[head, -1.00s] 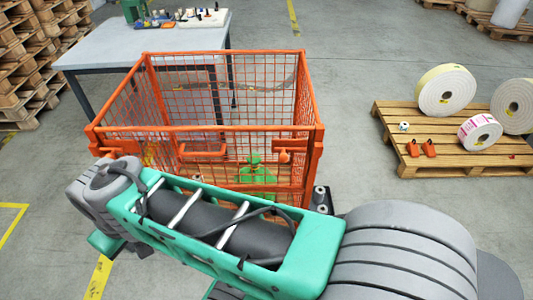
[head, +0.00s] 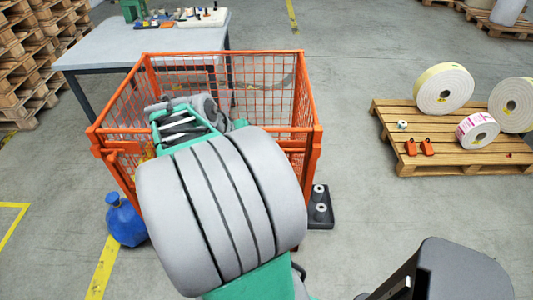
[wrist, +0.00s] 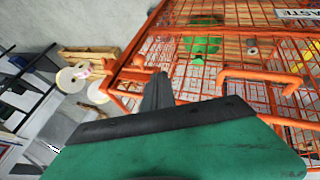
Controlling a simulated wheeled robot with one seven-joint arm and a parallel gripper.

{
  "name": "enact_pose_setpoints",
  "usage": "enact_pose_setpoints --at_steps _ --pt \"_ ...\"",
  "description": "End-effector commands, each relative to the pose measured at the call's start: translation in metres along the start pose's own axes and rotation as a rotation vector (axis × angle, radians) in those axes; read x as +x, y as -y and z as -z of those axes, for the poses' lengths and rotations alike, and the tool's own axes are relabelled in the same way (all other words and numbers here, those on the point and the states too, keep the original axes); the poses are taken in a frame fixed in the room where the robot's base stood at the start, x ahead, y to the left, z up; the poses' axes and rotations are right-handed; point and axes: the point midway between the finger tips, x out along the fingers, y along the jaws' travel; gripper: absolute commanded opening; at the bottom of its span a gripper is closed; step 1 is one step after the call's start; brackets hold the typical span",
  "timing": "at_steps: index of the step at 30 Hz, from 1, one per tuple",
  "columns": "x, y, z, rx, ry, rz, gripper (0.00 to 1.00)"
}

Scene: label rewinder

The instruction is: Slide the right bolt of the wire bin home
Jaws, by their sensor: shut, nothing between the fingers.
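The orange wire bin (head: 313,130) stands on the floor ahead in the head view. My arm covers most of its front, so the right bolt is hidden there. In the wrist view the bin (wrist: 200,92) fills the upper right. Its orange bar handle (wrist: 262,77) is at the right. My gripper (wrist: 158,88) is shut and empty, its dark fingers just left of the bin's front mesh, by a small orange fitting (wrist: 138,61) near the corner. I cannot tell whether the fingers touch it, or how far the bolt is in.
A grey table (head: 100,48) stands behind the bin. A pallet (head: 400,165) with label rolls is at the right. A blue container (head: 125,222) is on the floor front left, and a black block with two posts (head: 320,212) is by the bin's right corner.

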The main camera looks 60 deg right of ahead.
Motion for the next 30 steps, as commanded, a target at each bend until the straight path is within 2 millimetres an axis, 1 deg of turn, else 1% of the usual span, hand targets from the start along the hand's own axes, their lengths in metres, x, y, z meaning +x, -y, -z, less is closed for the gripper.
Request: enact_pose_setpoints --at_steps 5,15,18,21,25,30 --pt "0.026 -0.001 -0.002 0.000 0.006 -0.002 0.00" --pt "0.100 0.000 -0.002 0.000 0.006 0.000 0.00" --pt "0.107 -0.018 -0.002 0.005 0.003 0.000 0.00" --pt "0.115 -0.027 -0.003 0.002 0.003 0.000 0.00" --pt "0.120 -0.032 -0.003 -0.001 0.000 0.002 0.00" --pt "0.120 -0.032 -0.003 -0.001 0.000 0.002 0.00"
